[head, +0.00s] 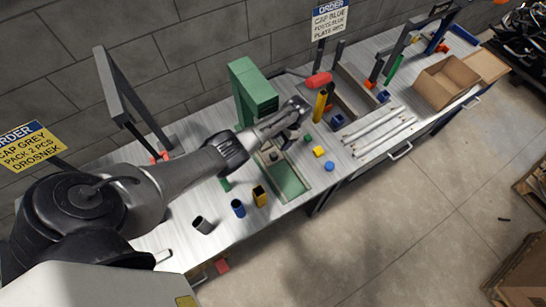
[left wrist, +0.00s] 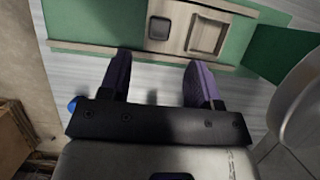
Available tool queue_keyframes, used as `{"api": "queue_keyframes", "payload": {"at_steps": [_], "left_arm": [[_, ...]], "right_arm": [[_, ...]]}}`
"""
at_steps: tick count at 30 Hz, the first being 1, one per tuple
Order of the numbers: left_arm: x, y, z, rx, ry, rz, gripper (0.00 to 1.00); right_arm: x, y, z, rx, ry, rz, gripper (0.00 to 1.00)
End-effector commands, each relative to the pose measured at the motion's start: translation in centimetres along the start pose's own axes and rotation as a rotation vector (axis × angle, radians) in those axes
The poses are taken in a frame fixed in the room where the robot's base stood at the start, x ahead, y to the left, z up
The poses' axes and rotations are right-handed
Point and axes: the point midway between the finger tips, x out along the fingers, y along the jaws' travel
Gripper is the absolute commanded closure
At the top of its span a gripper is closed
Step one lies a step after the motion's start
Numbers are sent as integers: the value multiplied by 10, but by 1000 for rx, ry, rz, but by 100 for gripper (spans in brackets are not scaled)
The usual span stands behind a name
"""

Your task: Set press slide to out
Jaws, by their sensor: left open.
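The green press (head: 258,95) stands at the back of the bench, with a red-handled lever (head: 318,80) at its right. Its slide, a metal carriage with a square recess (head: 274,157), lies on a green track (head: 291,183) that runs from the press toward the bench's front edge. In the left wrist view the carriage (left wrist: 178,27) lies just beyond my fingertips, with green track on both sides. My left gripper (left wrist: 160,72) is open and empty, its two purple fingers apart. In the head view it hangs above the slide, partly hiding it. My right gripper is not in view.
Grey (head: 203,225), blue (head: 238,208) and yellow (head: 260,196) cups stand left of the track. Small green, yellow (head: 319,152) and blue (head: 329,166) pieces lie right of it. White rails (head: 378,132) and a cardboard box (head: 446,82) are farther right.

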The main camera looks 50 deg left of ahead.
Motion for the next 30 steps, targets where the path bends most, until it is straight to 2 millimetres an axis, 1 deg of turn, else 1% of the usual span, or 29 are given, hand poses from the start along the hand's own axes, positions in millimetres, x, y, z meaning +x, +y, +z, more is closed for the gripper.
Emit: {"api": "queue_keyframes", "payload": {"at_steps": [1,3,6,12,15,20,30], "left_arm": [[17,0,-2,0,-2,0,43],[30,0,-2,0,-2,0,43],[48,0,-2,0,-1,0,43],[77,0,-1,0,0,0,43],[86,0,-1,-1,0,-1,43],[96,0,0,0,0,-1,43],[98,0,0,0,1,-1,43]], "right_arm": [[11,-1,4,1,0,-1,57],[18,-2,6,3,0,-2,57],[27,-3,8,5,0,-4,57],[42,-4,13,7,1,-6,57],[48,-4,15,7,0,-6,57],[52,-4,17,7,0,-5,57],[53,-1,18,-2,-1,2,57]]}}
